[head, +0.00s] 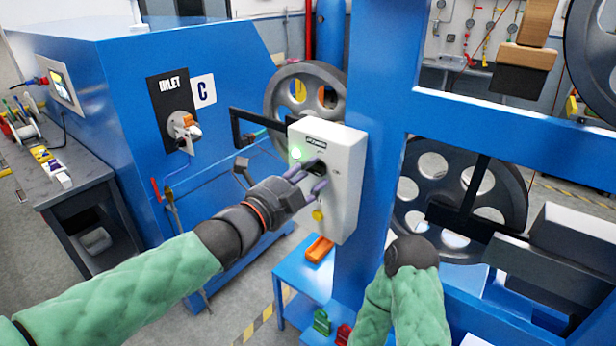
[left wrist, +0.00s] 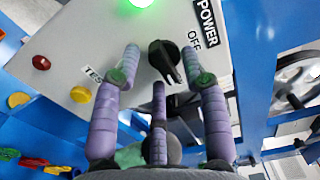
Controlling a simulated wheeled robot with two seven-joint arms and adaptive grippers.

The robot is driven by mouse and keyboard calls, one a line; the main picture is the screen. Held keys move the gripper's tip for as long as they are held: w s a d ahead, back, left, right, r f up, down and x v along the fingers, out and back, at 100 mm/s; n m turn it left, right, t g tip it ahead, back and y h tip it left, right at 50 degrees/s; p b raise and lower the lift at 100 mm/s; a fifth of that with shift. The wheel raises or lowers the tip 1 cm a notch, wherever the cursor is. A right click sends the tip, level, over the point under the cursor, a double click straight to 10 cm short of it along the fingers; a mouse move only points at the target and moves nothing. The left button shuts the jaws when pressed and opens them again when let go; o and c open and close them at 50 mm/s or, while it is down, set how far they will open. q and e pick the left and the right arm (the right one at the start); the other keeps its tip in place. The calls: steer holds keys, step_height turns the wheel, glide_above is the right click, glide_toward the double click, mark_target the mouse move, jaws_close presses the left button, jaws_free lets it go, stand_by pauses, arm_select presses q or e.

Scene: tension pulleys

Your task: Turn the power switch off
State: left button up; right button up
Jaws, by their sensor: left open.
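The white control box (head: 342,208) is fixed to the blue upright in the head view. In the left wrist view its face carries a black rotary switch (left wrist: 165,60) beside the labels POWER and OFF (left wrist: 205,22). A green lamp (head: 295,153) is lit on the box. My left gripper (head: 308,179) is open in front of the box. In the left wrist view, two purple fingers (left wrist: 160,66) stand on either side of the switch and a third is below it; contact cannot be told. My right wrist (head: 410,254) is at the lower right; its fingers are hidden.
A red button (left wrist: 41,62) and a yellow button (left wrist: 80,94) sit on the box near the left finger, by a partly covered TEST label. A spoked wheel (head: 345,100) is behind the box. A blue stand (head: 290,275) with an orange part is below.

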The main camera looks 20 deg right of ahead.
arm_select(q)
jaws_close()
steer(key=n+p, duration=0.2)
steer(key=n, duration=0.2)
steer(key=shift+s+r+n+p, duration=0.1)
steer(key=shift+n+p, duration=0.2)
steer(key=shift+n, duration=0.1)
steer(key=n+p, duration=0.2)
steer(key=n, duration=0.2)
steer(key=shift+d+n, duration=0.1)
steer(key=shift+n, duration=0.2)
steer(key=n+p, duration=0.3)
steer(key=n, duration=0.1)
steer(key=shift+s+r+n, duration=0.1)
steer(key=shift+r+n, duration=0.05)
steer(key=shift+n, duration=0.15)
steer(key=shift+n+p, duration=0.95)
steer(key=shift+n, duration=0.95)
